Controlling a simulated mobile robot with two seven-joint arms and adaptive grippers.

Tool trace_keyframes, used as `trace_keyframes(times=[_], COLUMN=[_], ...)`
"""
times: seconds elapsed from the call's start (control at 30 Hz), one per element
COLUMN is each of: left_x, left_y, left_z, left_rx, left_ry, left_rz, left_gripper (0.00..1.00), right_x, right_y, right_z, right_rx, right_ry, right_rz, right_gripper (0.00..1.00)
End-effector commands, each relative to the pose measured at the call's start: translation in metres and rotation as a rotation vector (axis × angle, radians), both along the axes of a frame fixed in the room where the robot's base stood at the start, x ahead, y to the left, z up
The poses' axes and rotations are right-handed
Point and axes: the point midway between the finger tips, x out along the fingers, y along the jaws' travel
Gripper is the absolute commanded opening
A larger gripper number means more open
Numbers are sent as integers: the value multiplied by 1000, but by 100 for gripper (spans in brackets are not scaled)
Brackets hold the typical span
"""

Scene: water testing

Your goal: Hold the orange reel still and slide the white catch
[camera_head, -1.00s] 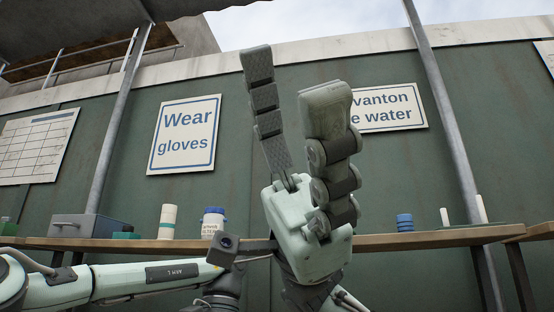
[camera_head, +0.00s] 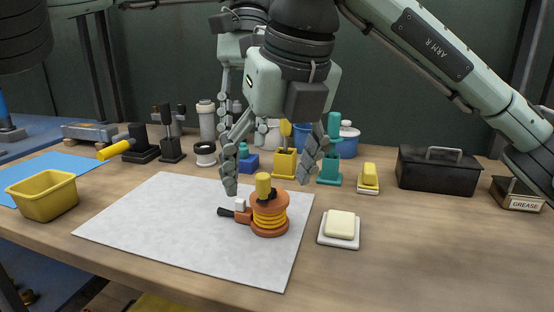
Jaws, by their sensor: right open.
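The orange reel (camera_head: 270,222) stands upright on a pale grey mat (camera_head: 160,228), with a yellow knob on top. A small white catch (camera_head: 240,204) sits at its left side, beside a black-tipped handle. My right gripper (camera_head: 268,175) is open above the reel, pointing down, with one finger to each side of the yellow knob and apart from it. My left gripper (camera_head: 229,112) is higher and farther back, partly hidden behind the right one, so its opening is unclear.
A yellow bin (camera_head: 43,196) stands at left and a soap dish (camera_head: 323,239) right of the mat. Behind are a yellow-handled tool (camera_head: 120,148), a teal stamp-like object (camera_head: 330,155), a yellow block (camera_head: 369,175) and a black toolbox (camera_head: 440,168). The front of the mat is clear.

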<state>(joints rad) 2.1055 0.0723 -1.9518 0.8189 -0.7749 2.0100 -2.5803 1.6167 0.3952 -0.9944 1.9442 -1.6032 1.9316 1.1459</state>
Motion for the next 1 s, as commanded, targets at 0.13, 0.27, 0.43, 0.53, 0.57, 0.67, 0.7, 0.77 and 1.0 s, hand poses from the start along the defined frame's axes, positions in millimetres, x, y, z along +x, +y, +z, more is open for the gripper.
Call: trace_keyframes(times=[0.13,0.27,0.43,0.53,0.57,0.67,0.7,0.77,1.0], left_x=[0,0,0,0,0,0,0,0,0], left_y=[0,0,0,0,0,0,0,0,0], left_z=[0,0,0,0,0,0,0,0,0], left_rx=[0,0,0,0,0,0,0,0,0], left_ry=[0,0,0,0,0,0,0,0,0], left_rz=[0,0,0,0,0,0,0,0,0], left_gripper=[34,34,34,34,34,34,34,34,34], right_x=[15,22,31,36,38,42,43,44,45], right_y=[-8,-9,-5,-4,-3,-2,-1,-1,0], right_z=[2,-8,-33,-47,-51,-60,-63,-66,-68], right_rx=[-30,-34,-34,-34,-33,-32,-32,-32,-32], right_ry=[-70,-81,-77,-77,-77,-79,-78,-79,-80], right_rz=[-46,-55,-54,-53,-54,-54,-54,-53,-53], right_gripper=[76,76,76,76,76,76,76,76,76])
